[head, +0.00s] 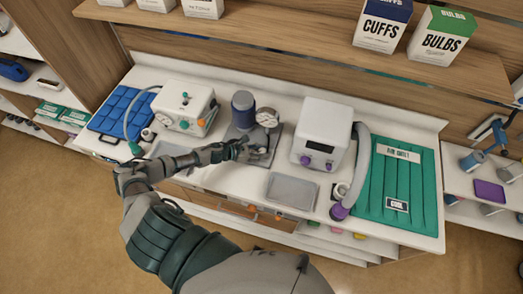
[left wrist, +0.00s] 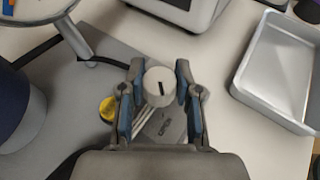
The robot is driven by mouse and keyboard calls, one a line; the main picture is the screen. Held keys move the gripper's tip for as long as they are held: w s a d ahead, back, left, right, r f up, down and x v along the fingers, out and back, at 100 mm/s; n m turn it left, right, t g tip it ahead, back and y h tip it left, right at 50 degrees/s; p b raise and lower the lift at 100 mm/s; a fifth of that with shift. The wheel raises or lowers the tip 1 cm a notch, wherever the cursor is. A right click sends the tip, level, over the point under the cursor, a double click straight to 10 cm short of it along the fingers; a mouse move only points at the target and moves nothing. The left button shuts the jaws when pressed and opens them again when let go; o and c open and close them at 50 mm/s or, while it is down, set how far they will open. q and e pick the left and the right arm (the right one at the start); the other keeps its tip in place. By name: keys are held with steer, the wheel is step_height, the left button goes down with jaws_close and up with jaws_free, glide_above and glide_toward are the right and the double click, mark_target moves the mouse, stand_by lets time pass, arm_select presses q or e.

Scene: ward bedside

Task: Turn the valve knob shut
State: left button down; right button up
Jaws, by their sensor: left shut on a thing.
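The valve knob (left wrist: 159,87) is a pale round knob with a dark pointer line, near the middle of the left wrist view. The line runs nearly up and down in that picture. My left gripper (left wrist: 160,92) is shut on the knob, one blue-padded finger on each side. In the head view my left gripper (head: 238,150) reaches the grey stand at the middle of the counter, in front of a dark blue cylinder (head: 243,106) and a round gauge (head: 267,117). The knob cannot be made out there. My right gripper is not in view.
A white box with purple knobs (head: 320,135) stands right of the stand, and a white box with green knobs (head: 186,107) left. An empty grey tray (head: 292,190) lies at the front. A yellow round part (left wrist: 107,109) sits beside the left finger. A green mat (head: 410,210) lies right.

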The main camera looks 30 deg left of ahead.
arm_select(q)
steer(key=shift+s+d+f, duration=0.1)
steer(key=shift+s+d, duration=0.05)
steer(key=shift+d, duration=0.1)
steer(key=shift+a+f+n+y, duration=0.15)
steer(key=shift+a+n+y, duration=0.25)
steer(key=shift+y, duration=0.1)
steer(key=n+t+y, duration=0.2)
steer(key=n+y, duration=0.1)
steer(key=shift+d, duration=0.3)
steer(key=n+t+y, duration=0.1)
steer(key=n+y, duration=0.4)
steer(key=y, duration=0.1)
steer(key=shift+r, duration=0.2)
steer(key=n+g+y, duration=0.1)
steer(key=n+y, duration=0.4)
steer(key=shift+w+n+g+y, duration=0.2)
steer(key=shift+n+g+y, duration=1.3)
steer(key=shift+n+y, duration=0.5)
steer(key=shift+a+r, duration=0.1)
steer(key=c, duration=0.8)
jaws_free()
